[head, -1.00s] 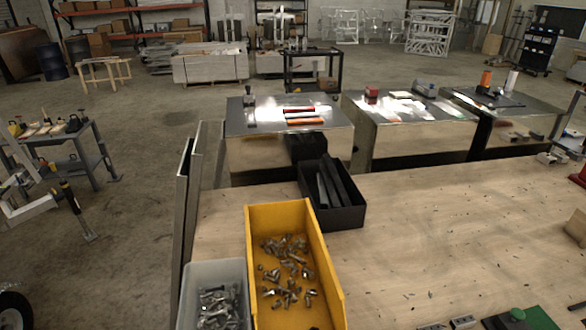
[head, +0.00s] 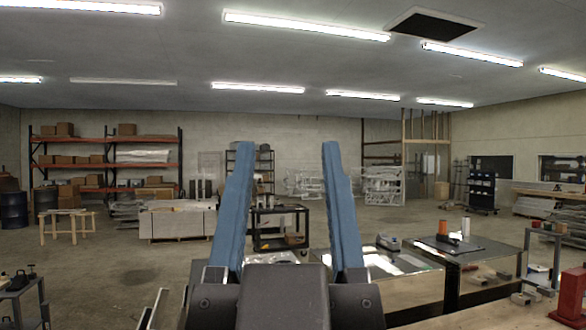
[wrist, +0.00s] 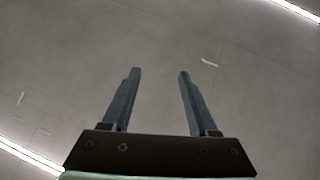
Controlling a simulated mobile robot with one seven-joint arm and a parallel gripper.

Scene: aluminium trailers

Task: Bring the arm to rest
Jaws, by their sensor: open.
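My gripper (head: 285,165) stands up in the middle of the head view, close to the camera, with its two blue fingers pointing upward. The fingers are wide apart with nothing between them. In the wrist view my gripper (wrist: 156,75) is also open and empty, seen against the grey ceiling. The gripper hides part of the metal-topped tables and the room behind it in the head view.
A wooden workbench (head: 455,317) is at the lower right with a red object (head: 571,295) on it. Metal-topped tables (head: 485,262) stand beyond it. A black cart (head: 280,228), crates and shelving (head: 105,150) are farther back. The air around the gripper is clear.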

